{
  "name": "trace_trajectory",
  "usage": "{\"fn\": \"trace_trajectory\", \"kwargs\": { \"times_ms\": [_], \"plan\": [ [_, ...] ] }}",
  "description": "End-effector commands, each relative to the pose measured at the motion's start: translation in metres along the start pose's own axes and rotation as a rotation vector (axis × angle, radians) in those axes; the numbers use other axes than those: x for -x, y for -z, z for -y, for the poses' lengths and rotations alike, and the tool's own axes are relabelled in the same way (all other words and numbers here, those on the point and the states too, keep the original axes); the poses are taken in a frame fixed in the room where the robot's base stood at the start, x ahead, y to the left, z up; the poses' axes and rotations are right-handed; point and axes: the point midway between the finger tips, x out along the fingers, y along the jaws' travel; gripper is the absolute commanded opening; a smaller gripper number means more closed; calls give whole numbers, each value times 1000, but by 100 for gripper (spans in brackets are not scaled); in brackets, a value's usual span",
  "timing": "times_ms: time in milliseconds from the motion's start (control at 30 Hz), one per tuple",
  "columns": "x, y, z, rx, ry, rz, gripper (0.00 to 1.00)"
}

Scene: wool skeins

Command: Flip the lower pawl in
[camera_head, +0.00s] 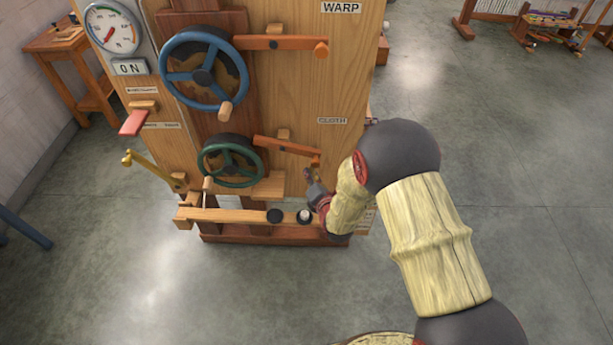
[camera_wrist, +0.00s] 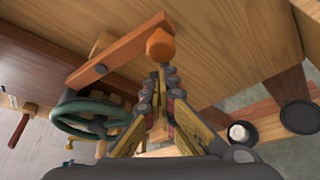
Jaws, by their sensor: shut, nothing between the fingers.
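The lower pawl (camera_head: 285,146) is an orange wooden bar with a knob at its right end, below the CLOTH label and beside the green handwheel (camera_head: 231,160). It slopes slightly down to the right in the head view. In the wrist view the pawl (camera_wrist: 118,50) runs up to its orange knob (camera_wrist: 160,45), near the green wheel's rim (camera_wrist: 60,122). My gripper (camera_head: 308,174) is shut and empty just below the knob. In the wrist view its fingertips (camera_wrist: 162,70) meet right under the knob; I cannot tell whether they touch it.
The upper orange pawl (camera_head: 280,43) and blue handwheel (camera_head: 203,68) are higher on the wooden panel. A black button (camera_head: 274,216) and a white button (camera_head: 304,216) sit on the low ledge. A brass lever (camera_head: 152,170) and red lever (camera_head: 134,122) stick out left. Floor in front is clear.

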Motion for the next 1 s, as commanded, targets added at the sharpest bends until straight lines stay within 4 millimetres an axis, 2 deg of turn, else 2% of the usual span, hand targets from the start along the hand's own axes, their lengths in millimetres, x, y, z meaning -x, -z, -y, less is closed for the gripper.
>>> {"fn": "trace_trajectory", "kwargs": {
  "times_ms": [133, 400, 1000],
  "plan": [
    [4, -11, -4, -1, -2, 4, 0],
    [10, -21, -11, 0, -1, 2, 0],
    [12, -25, -14, -1, 0, 0, 0]
  ]
}}
